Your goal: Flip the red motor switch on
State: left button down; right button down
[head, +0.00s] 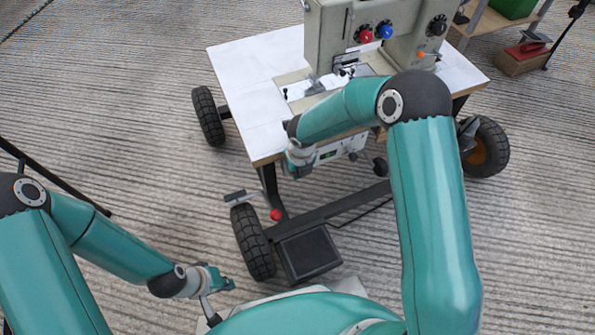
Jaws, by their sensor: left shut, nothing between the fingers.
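A sewing machine (400,30) stands on a wheeled white-topped table (240,80). A pale box with a small green display (328,155) hangs under the table's front edge. No red switch can be made out on its visible part; my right arm covers some of that area. My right gripper (298,168) is at the table's front edge, just left of the box; its fingers are too small and hidden to tell open from shut. My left gripper (228,284) is shut and empty, low at the front, well away from the box.
A red ball knob (276,215) sits by the table's front-left wheel (252,242). A black foot pedal (309,254) lies below the table. Red (365,36) and blue (385,30) knobs are on the machine.

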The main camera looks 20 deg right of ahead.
jog(key=shift+w+r, duration=0.1)
jog(key=shift+r, duration=0.1)
jog(key=shift+w+r+p, duration=0.15)
jog(key=shift+r+p, duration=0.65)
jog(key=shift+p, duration=0.1)
jog(key=s+r+p, duration=0.5)
jog(key=r, duration=0.5)
jog(key=shift+s+d, duration=0.3)
jog(key=shift+d, duration=0.1)
